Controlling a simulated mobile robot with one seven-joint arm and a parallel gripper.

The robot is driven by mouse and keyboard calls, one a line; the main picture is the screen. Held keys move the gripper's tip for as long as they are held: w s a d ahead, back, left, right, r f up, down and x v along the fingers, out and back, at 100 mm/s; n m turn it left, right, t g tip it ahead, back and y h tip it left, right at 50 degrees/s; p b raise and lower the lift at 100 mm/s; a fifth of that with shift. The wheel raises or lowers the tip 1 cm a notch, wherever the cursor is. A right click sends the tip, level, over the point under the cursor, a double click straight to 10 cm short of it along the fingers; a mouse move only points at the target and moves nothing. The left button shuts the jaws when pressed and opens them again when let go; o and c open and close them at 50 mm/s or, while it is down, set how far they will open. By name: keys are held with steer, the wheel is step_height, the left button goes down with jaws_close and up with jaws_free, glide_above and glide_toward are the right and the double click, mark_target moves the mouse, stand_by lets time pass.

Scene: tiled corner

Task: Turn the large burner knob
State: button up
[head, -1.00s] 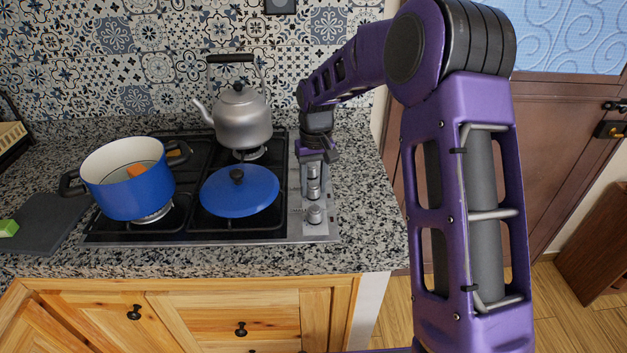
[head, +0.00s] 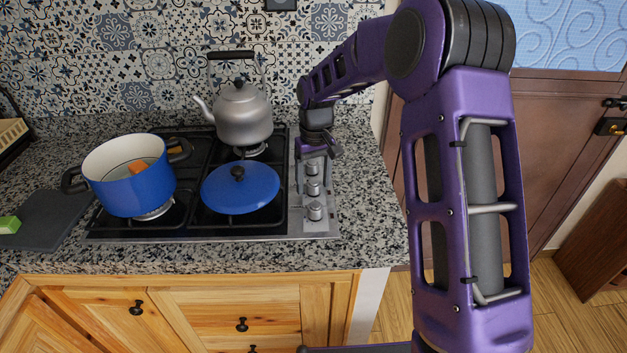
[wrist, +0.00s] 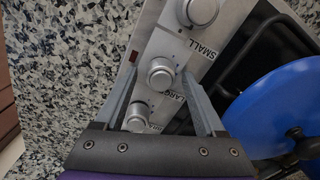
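Silver burner knobs stand in a row on the steel strip at the stove's right side. In the wrist view, the knob beside the word LARGE (wrist: 160,74) lies in line with the gap between my fingertips. Another knob (wrist: 200,10) by the word SMALL is at the top edge, and a third (wrist: 137,117) sits lower, between the fingers. My gripper (wrist: 160,82) is open and empty, pointing down at the strip. In the head view my gripper (head: 320,150) is at the far end of the row, and its fingertips are partly hidden. Contact with a knob cannot be told.
A blue lid (head: 240,190) lies just left of the knobs. A silver kettle (head: 242,115) stands behind it, and a blue pot (head: 135,188) with orange pieces stands at left. The granite counter (head: 365,200) right of the stove is clear.

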mark_target(314, 181)
step_height(314, 181, up, 17)
steer(key=p, duration=0.1)
steer(key=shift+d+r+p, duration=0.2)
steer(key=shift+d+p, duration=0.05)
steer(key=shift+p, duration=0.05)
stand_by(0.4)
steer(key=shift+w, duration=0.1)
steer(key=shift+f, duration=0.1)
steer(key=shift+c, duration=1.2)
steer(key=shift+n, duration=0.9)
steer(key=f, duration=1)
steer(key=shift+s+a+f, duration=0.1)
steer(key=shift+s+a, duration=0.15)
steer(key=shift+s, duration=0.05)
jaws_close()
steer(key=shift+f+b, duration=0.3)
steer(key=shift+f, duration=1.1)
